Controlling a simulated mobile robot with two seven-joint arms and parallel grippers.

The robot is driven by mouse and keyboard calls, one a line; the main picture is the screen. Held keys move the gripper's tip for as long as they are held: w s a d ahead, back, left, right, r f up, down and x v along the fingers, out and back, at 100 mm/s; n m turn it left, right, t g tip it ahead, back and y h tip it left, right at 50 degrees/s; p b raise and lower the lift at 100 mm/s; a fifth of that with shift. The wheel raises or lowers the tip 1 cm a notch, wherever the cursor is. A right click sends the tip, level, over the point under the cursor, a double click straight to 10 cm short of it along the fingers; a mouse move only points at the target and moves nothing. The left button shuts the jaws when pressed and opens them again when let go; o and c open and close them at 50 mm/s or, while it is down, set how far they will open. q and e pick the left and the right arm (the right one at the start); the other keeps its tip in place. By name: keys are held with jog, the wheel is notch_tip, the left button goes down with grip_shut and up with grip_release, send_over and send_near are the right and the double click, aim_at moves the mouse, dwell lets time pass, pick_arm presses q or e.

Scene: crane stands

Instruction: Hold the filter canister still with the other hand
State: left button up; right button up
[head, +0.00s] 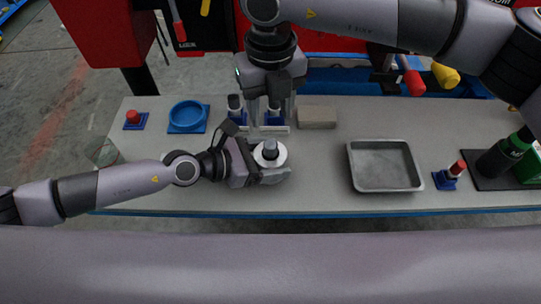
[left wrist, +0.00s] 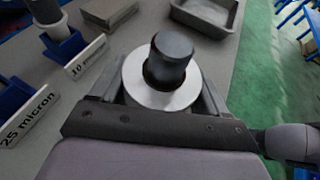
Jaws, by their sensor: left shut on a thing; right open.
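The filter canister (head: 261,160) stands at the front middle of the grey bench. It shows a pale round top with a dark cylinder (head: 270,147) standing up from its middle. My left gripper (head: 271,174) is shut on the canister, with a finger on either side. In the left wrist view the canister (left wrist: 140,93) sits between the fingers, upright; its lower body is hidden. My right gripper (head: 272,112) is open above and behind the canister, pointing down, with nothing seen between its fingers. I cannot tell whether the dark cylinder is part of the canister.
Behind stand blue holders with dark-and-white filters (head: 235,105) and labels, "25 micron" (left wrist: 28,118) among them. A grey block (head: 317,117), metal tray (head: 385,165), blue ring dish (head: 188,116), red button (head: 133,118) and red-topped piece (head: 456,170) stand around. Bench between canister and tray is clear.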

aim_at(271, 144)
jog(key=shift+f+n, duration=0.4)
jog(key=shift+n, duration=0.4)
jog(key=shift+f+n, duration=0.3)
jog(key=shift+f, duration=4.3)
grip_shut()
